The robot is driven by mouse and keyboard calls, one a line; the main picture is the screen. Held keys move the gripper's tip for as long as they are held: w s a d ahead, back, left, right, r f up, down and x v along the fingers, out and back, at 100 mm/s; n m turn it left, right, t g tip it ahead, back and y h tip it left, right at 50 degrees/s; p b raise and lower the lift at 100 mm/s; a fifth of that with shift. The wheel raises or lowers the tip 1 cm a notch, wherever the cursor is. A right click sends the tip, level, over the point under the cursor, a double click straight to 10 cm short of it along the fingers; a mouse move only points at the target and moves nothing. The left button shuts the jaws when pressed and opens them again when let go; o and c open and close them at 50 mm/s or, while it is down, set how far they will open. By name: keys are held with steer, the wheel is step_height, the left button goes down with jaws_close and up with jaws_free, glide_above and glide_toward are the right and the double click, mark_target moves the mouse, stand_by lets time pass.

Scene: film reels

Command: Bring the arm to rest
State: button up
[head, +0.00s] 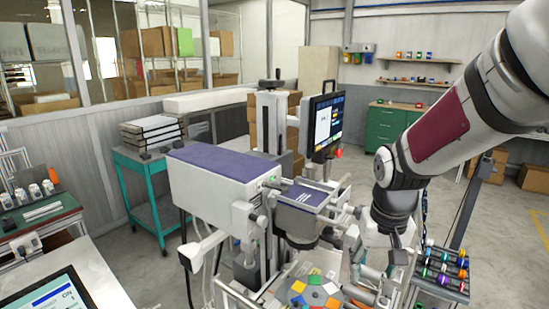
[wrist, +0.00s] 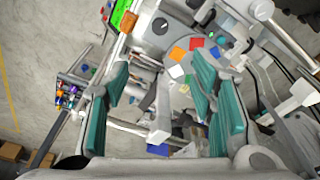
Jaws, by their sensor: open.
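My gripper (wrist: 160,78) is open in the wrist view, its two teal-padded fingers spread wide with nothing held between them. Beyond the fingers lies the machine, with a round plate (wrist: 182,58) carrying orange, blue, red and pale squares. In the head view my arm comes in from the upper right and bends down beside the machine. The machine has a white housing with a purple top (head: 215,165) and a dial plate with coloured squares (head: 312,290). The gripper's fingers are hard to make out in the head view.
A rack of coloured spools (head: 443,270) stands just right of my arm; the wrist view also shows it (wrist: 70,92). A monitor (head: 322,125) stands behind the machine. A teal cart (head: 152,185) is at left. Grey floor is open at the back right.

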steer(key=s+a+r+n+t+b, duration=0.1)
steer(key=s+r+t, duration=0.3)
steer(key=s+r, duration=0.7)
steer(key=s, duration=0.4)
steer(key=shift+s+a+r, duration=0.25)
steer(key=shift+s+r, duration=0.1)
steer(key=shift+r, duration=0.05)
